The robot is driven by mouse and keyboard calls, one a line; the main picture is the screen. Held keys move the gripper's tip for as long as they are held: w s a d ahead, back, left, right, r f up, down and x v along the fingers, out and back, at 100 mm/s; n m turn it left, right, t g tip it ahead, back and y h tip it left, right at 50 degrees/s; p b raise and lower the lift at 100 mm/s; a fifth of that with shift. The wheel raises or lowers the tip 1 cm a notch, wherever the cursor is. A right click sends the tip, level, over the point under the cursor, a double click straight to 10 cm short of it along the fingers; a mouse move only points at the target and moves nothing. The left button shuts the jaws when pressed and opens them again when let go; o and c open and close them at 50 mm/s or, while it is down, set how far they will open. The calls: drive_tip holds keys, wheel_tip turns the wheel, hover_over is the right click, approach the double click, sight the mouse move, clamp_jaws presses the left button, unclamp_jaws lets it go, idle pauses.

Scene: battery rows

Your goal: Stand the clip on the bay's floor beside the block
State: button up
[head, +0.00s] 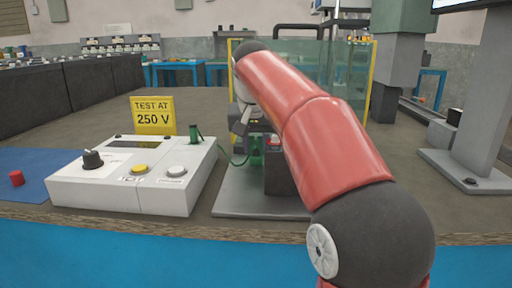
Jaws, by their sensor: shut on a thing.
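My gripper (248,132) points down in front of the glass enclosure, partly hidden by my red arm. It is shut on a green clip (256,156), low over the grey plate that forms the bay's floor (236,204). A dark block (279,181) stands on that floor just right of the clip, partly covered by my arm. I cannot tell whether the clip touches the floor or the block. A thin green lead runs left from the clip. Another green piece (195,134) stands upright at the back of the white tester (137,190).
The white tester has a black knob (93,159), a yellow button and a grey button. A yellow "TEST AT 250 V" sign (153,115) stands behind it. A red cap (16,178) lies on the blue mat at left. A grey stand (480,150) is at right.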

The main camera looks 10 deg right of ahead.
drive_tip(key=o, duration=0.5)
drive_tip(key=shift+f, duration=0.15)
drive_tip(key=o, duration=0.5)
drive_tip(key=shift+r, duration=0.25)
drive_tip(key=p+v, duration=0.4)
drive_tip(key=v, duration=0.8)
